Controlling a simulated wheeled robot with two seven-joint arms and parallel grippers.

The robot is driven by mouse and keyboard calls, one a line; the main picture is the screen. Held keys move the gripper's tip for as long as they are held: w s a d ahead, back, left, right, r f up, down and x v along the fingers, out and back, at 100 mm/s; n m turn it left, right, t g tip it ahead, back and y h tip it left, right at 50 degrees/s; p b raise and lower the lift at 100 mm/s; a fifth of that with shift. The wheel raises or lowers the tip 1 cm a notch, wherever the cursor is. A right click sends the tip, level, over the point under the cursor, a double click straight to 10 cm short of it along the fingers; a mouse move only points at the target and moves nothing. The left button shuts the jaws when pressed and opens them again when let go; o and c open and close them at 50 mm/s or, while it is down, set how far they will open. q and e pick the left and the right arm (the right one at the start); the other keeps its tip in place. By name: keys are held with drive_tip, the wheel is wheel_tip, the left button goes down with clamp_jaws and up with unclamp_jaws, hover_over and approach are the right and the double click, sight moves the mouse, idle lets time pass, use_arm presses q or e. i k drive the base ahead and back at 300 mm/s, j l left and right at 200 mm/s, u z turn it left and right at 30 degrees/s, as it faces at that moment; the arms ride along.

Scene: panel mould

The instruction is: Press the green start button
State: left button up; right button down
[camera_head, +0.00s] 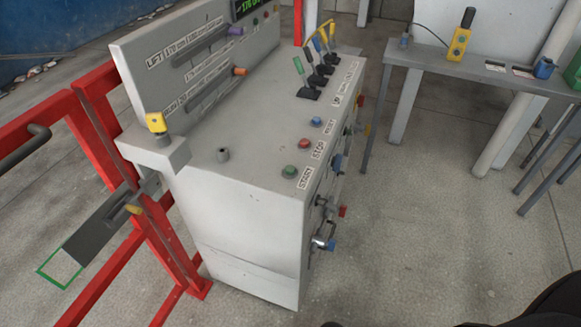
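The green start button (290,171) sits on the top of the grey control console (240,215), near its front right edge. A label reading START (305,178) is beside it. A red button (304,144) with a STOP label (319,150) is just behind it, and a blue button (316,121) is farther back. Nothing covers the green button. Neither of my grippers shows in the head view. A dark shape at the bottom right corner is cut off and I cannot tell what it is.
Levers with green, black, blue and yellow handles (312,75) stand at the console's back right. Knobs and valves stick out of its right side. A red railing (100,140) is on the left. A grey table (470,70) holds a yellow control box (459,44). The floor in front is clear.

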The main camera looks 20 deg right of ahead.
sight(289, 169)
drive_tip(key=k+j+z, duration=0.15)
drive_tip(key=j, duration=0.25)
drive_tip(key=k+j+z, duration=0.1)
drive_tip(key=j, duration=0.35)
drive_tip(key=k+j+z, duration=0.15)
drive_tip(key=j, duration=0.25)
drive_tip(key=k+j+z, duration=0.15)
drive_tip(key=j, duration=0.2)
drive_tip(key=k+j+z, duration=0.1)
drive_tip(key=k+j, duration=0.15)
drive_tip(key=j, duration=0.1)
